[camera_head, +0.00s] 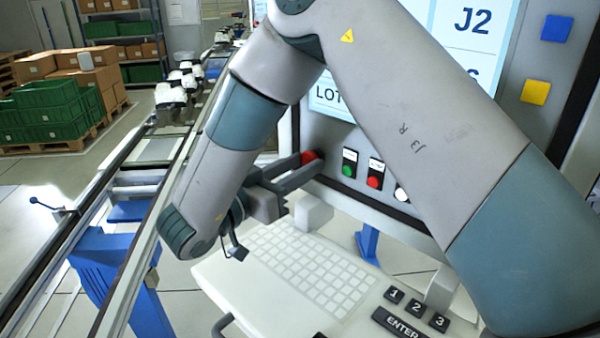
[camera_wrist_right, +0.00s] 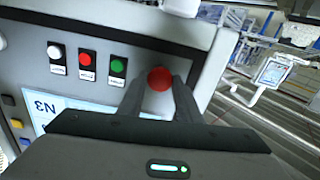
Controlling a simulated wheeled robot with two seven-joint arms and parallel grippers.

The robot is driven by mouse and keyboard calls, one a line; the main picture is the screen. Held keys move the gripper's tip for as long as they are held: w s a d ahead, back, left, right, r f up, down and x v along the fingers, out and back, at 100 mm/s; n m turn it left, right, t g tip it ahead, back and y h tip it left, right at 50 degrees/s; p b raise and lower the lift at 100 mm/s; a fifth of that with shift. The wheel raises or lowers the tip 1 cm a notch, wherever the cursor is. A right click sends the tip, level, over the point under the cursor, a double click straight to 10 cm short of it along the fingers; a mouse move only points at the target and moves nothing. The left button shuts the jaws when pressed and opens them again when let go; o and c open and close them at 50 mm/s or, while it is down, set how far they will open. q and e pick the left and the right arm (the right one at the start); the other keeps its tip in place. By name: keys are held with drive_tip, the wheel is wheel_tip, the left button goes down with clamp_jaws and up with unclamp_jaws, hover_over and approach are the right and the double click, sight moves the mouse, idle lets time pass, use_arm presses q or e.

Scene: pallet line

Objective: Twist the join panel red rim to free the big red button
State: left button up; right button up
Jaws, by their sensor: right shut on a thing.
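The big red button (camera_head: 309,157) sits on the lower left part of the grey join panel (camera_head: 330,140). My right gripper (camera_head: 302,166) reaches it from the left and is shut on it, one finger on each side. In the right wrist view the red button (camera_wrist_right: 159,78) shows between the two fingertips of my right gripper (camera_wrist_right: 159,88). The rim itself is hard to tell apart from the button. My left gripper is in neither view.
A green button (camera_head: 348,170), a red button (camera_head: 373,182) and a white button (camera_head: 401,194) stand right of the gripper. A keyboard console (camera_head: 300,270) lies below my right arm. A conveyor (camera_head: 130,190) runs along the left. Green crates (camera_head: 45,112) stand behind it.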

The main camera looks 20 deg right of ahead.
drive_tip(key=shift+m+b, duration=3)
drive_tip(key=shift+b, duration=1.35)
drive_tip(key=o, duration=1.1)
drive_tip(key=shift+c, duration=0.2)
drive_tip(key=shift+a, duration=0.1)
